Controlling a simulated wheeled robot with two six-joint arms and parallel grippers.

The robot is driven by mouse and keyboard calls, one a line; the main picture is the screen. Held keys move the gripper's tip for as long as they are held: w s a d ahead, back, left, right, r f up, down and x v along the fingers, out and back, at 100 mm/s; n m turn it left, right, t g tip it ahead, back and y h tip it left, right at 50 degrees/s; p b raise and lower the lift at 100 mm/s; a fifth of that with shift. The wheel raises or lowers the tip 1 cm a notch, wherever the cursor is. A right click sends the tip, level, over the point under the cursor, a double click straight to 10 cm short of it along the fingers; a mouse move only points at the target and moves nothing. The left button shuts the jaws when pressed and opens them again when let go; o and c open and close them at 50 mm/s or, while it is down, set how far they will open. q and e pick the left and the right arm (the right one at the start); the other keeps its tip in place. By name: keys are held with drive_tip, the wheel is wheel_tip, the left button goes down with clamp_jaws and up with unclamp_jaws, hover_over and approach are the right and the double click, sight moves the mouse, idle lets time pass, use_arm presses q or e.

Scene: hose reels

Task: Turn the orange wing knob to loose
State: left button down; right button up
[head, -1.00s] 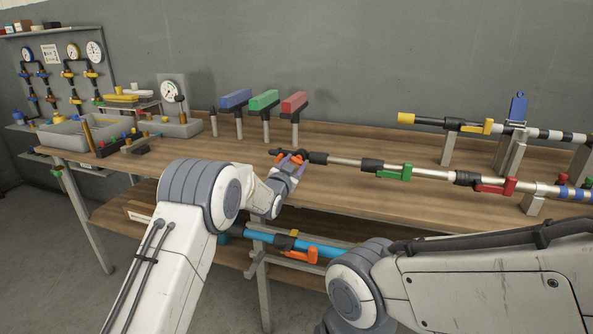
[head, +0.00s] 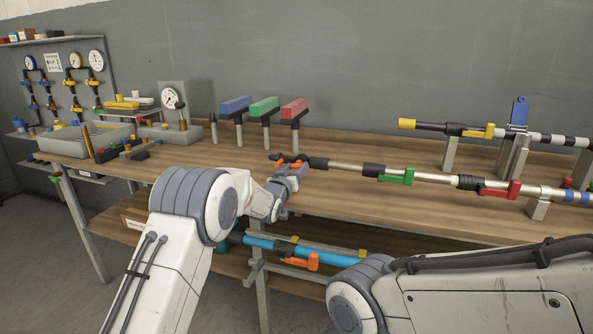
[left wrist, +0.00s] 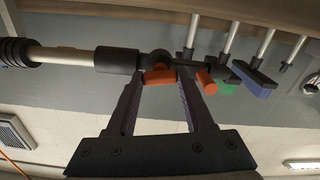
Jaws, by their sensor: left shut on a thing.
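The orange wing knob (head: 298,163) sits at the left end of a silver pole (head: 346,167) on the workbench. My left gripper (head: 289,168) reaches it from below and in front. In the left wrist view one orange wing (left wrist: 159,75) lies between the two fingers, and another orange piece (left wrist: 206,82) shows just right of the right finger. The gripper is shut on the knob; the exact contact is partly hidden. My right gripper is out of view; only part of that arm shows at lower right.
The pole carries a green lever (head: 397,177) and a red lever (head: 500,189). Blue, green and red blocks (head: 265,105) stand on posts behind the knob. A blue pole (head: 330,251) with an orange lever (head: 300,261) lies on the lower shelf.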

use_arm(q)
drive_tip(key=shift+f, duration=0.3)
drive_tip(key=shift+c, duration=1.4)
unclamp_jaws()
drive_tip(key=shift+a, duration=0.1)
drive_tip(key=shift+r, duration=0.15)
drive_tip(key=shift+s+r, duration=0.1)
drive_tip(key=v, duration=1)
drive_tip(key=shift+s+b, duration=0.2)
drive_tip(key=shift+b, duration=0.15)
